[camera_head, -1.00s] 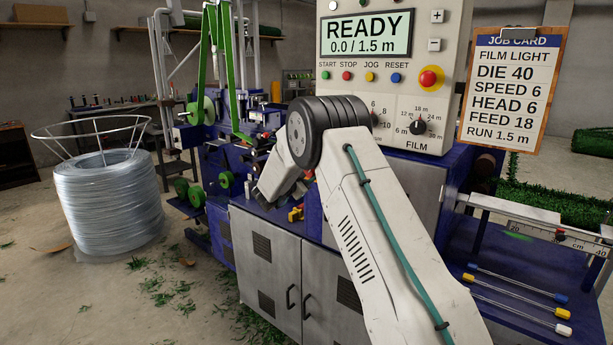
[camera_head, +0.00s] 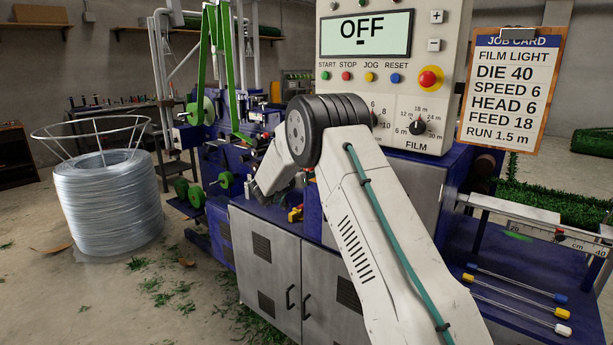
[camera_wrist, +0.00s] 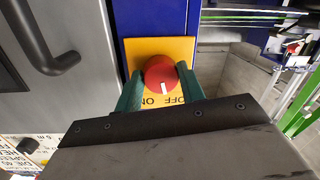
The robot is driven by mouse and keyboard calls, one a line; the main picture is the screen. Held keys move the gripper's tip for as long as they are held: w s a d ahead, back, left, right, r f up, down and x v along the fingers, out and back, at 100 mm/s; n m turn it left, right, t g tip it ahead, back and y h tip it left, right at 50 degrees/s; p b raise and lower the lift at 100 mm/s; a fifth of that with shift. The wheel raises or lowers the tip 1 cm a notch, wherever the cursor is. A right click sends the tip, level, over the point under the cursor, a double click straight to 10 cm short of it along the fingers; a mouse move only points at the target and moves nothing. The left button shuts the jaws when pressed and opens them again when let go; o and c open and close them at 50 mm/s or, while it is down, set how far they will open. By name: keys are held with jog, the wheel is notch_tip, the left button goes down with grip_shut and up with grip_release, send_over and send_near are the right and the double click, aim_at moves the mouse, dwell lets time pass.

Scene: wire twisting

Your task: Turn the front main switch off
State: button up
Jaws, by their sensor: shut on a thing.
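The front main switch is a round red knob (camera_wrist: 160,74) on a yellow plate (camera_wrist: 160,47) in the wrist view. The plate is marked OFF and ON, and the knob's white line points at or near OFF. My gripper (camera_wrist: 159,86) has its green fingers on both sides of the knob, shut on it. The machine's display (camera_head: 366,34) in the head view reads OFF.
Grey cabinet doors (camera_head: 265,265) with handles are below the machine's deck; a door handle (camera_wrist: 45,50) is near the switch. A wire coil (camera_head: 108,203) stands on the floor at left. A job card (camera_head: 511,90) hangs at right.

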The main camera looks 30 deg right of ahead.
jog(key=n, duration=0.6)
jog(key=shift+r+g, duration=0.1)
jog(key=shift+g, duration=0.3)
dwell(0.3)
jog(key=o, duration=1)
jog(key=v, duration=0.8)
jog(key=shift+w, duration=0.1)
